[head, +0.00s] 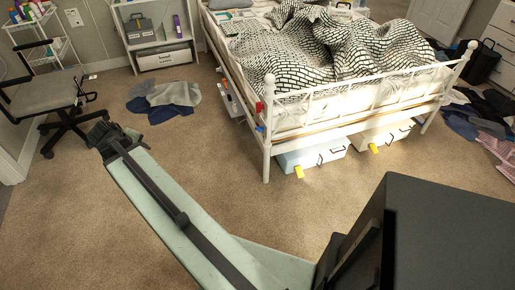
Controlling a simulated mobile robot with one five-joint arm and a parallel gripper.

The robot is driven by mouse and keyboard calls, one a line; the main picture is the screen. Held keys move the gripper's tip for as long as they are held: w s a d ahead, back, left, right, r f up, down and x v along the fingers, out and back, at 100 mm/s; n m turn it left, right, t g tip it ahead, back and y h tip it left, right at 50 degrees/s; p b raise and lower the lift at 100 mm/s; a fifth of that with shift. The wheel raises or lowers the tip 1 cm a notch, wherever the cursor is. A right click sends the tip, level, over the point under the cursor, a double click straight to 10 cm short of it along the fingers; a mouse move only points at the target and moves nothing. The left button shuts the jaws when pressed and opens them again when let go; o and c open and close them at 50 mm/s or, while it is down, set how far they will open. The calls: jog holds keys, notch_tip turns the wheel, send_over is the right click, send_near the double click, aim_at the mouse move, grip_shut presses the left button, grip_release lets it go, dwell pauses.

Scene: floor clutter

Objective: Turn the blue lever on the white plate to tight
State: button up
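My arm reaches from the bottom of the head view toward the left, and my gripper (108,134) is the dark end over the carpet. It is small and dark, so I cannot tell whether its fingers are open or shut. No blue lever on a white plate can be made out with certainty. A small blue piece (260,128) and a red piece (259,107) show at the bed's near corner post. A whitish panel (230,98) hangs at the bed's left side. My gripper is apart from all of these, to their left.
The white-framed bed (268,150) fills the upper middle, with storage boxes (310,156) beneath. An office chair (45,97) stands left, near clothes (165,97) on the floor. More clothes (475,120) lie right. Carpet (215,165) between gripper and bed is clear.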

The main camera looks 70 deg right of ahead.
jog(key=s+d+f+h+b, duration=0.1)
jog(key=s+d+f+b, duration=0.25)
jog(key=d, duration=0.35)
jog(key=s+d+f+g+h+b, duration=0.1)
jog(key=s+d+f+h+b, duration=0.15)
jog(key=d+f+b, duration=0.35)
jog(key=s+d+f+h+b, duration=0.1)
jog(key=s+d+f+b, duration=0.15)
jog(key=d, duration=0.65)
jog(key=n+g+h+b, duration=0.3)
jog(key=b, duration=1.1)
send_near(257, 128)
jog(key=d+f, duration=0.2)
jog(key=b+x, duration=0.1)
jog(key=x, duration=0.1)
jog(key=b+x, duration=0.1)
jog(key=x, duration=0.2)
jog(key=b+x, duration=0.1)
jog(key=x, duration=0.1)
jog(key=shift+s+d, duration=0.25)
jog(key=shift+s, duration=0.1)
jog(key=shift+r, duration=0.1)
grip_shut()
jog(key=shift+a+h, duration=0.1)
jog(key=shift+h, duration=0.15)
